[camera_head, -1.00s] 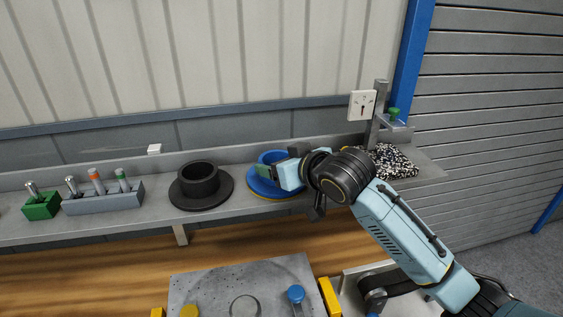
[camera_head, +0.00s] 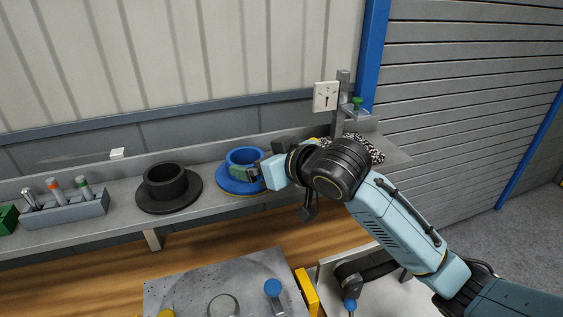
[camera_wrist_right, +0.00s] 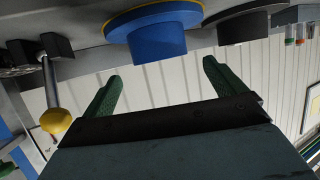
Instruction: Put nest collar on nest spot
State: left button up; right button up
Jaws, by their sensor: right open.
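A blue flanged collar (camera_head: 241,157) stands upright on the grey shelf, its wide flange down, with a thin yellowish edge below. A black flanged collar (camera_head: 166,180) of like shape stands to its left. The pictures do not label which is the nest collar. My right gripper (camera_head: 247,173) is at the front right of the blue collar. In the right wrist view its two green fingers (camera_wrist_right: 160,86) are apart and empty, with the blue collar (camera_wrist_right: 157,42) just beyond the tips. A round ring mark (camera_head: 223,305), possibly the nest spot, shows on the grey plate. My left gripper is out of view.
A grey block (camera_head: 65,214) with several pegs stands on the shelf at left. A post with a green knob (camera_head: 357,102) and a speckled pad (camera_head: 365,147) are at right, behind my arm.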

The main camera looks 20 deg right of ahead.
jog(key=v, duration=0.6)
jog(key=shift+s+d, duration=0.15)
jog(key=shift+s, duration=0.15)
